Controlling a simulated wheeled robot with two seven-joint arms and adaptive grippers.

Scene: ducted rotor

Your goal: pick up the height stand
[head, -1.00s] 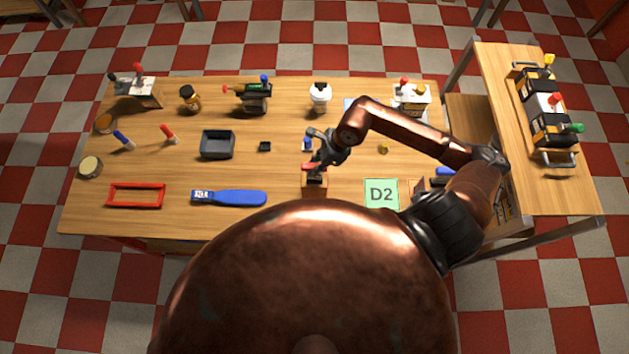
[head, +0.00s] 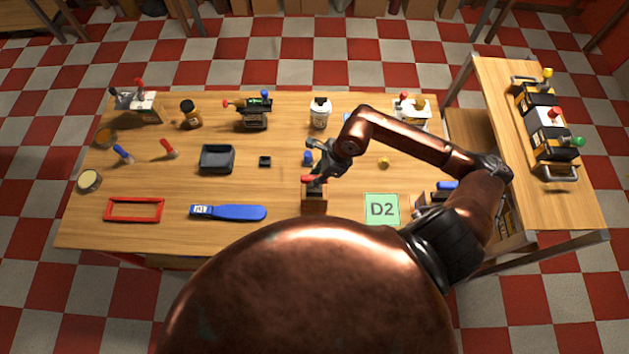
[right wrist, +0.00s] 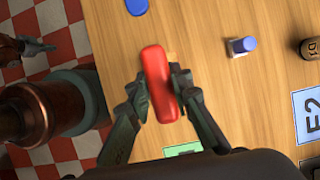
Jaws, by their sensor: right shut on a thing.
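My right gripper (head: 311,175) is over the near middle of the table. It is shut on the red handle of what I take to be the height stand (head: 314,203), a small brown block with a dark upper part. In the right wrist view, the fingers of my right gripper (right wrist: 161,92) sit on both sides of the rounded red handle (right wrist: 155,75), which hides most of what is below. I cannot tell whether the block is clear of the tabletop. What seems to be my left gripper (right wrist: 40,46) shows small in the right wrist view; its opening is unclear.
A green D2 card (head: 381,209) lies right of the block. A blue tool (head: 235,212) and a red frame (head: 134,210) lie to the left. A small blue-topped item (head: 308,159) stands just behind the gripper. Bottles and devices line the back edge.

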